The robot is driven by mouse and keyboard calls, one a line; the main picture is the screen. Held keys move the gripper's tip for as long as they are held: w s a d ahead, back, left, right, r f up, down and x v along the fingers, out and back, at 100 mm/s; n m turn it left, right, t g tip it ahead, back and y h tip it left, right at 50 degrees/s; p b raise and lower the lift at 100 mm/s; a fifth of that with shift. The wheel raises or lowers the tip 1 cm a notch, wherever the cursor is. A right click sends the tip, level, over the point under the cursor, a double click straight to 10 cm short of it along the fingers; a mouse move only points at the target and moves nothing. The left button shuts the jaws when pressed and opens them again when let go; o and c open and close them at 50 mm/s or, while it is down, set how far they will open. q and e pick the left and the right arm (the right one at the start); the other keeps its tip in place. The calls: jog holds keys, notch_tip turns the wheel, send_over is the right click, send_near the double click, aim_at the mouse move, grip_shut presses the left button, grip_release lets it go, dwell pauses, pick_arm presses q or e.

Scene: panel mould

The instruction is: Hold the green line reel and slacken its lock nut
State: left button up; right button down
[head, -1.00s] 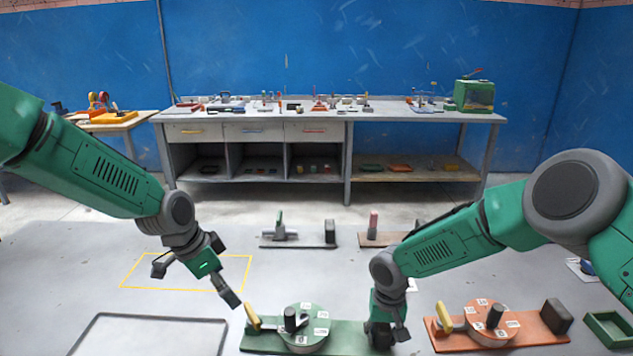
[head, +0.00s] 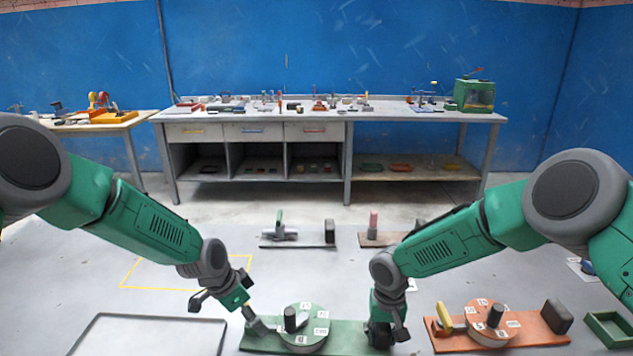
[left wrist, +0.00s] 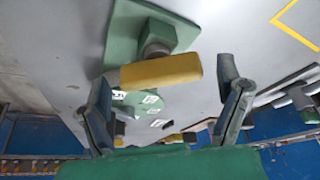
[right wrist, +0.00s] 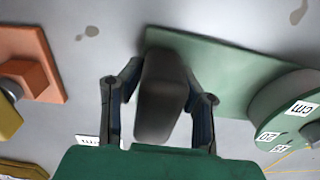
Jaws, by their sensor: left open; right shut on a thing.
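The green line reel is a round disc (head: 303,340) with white labels and a dark central post, on a flat green base (head: 345,335). A yellow handle (left wrist: 162,71) on a grey nut (left wrist: 157,47) is at the base's left end. My left gripper (head: 247,319) is open at that end; in the left wrist view its fingers (left wrist: 165,100) stand either side of the yellow handle with gaps. My right gripper (head: 386,338) is shut on the dark block (right wrist: 162,95) at the base's other end. The reel disc (right wrist: 285,108) shows beside it.
An orange reel (head: 492,318) with its own yellow handle and dark block stands to the right. A green tray (head: 610,328) is at the far right. A grey-rimmed flat tray (head: 150,318) lies at front left. Two more fixtures stand behind.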

pick_arm(q)
jog(key=c, duration=1.2)
jog(key=shift+o, duration=0.2)
jog(key=shift+n, duration=0.5)
jog(key=n+y, duration=0.1)
jog(key=n, duration=0.1)
jog(key=n+t, duration=0.1)
jog(key=n, duration=0.1)
jog(key=shift+d+n+y, duration=0.1)
jog(key=shift+n+y, duration=0.3)
jog(key=n+y, duration=0.1)
jog(key=n, duration=0.1)
jog(key=n+y, duration=0.1)
jog(key=n, duration=0.2)
jog(key=shift+n+t, duration=0.3)
jog(key=shift+t, duration=0.1)
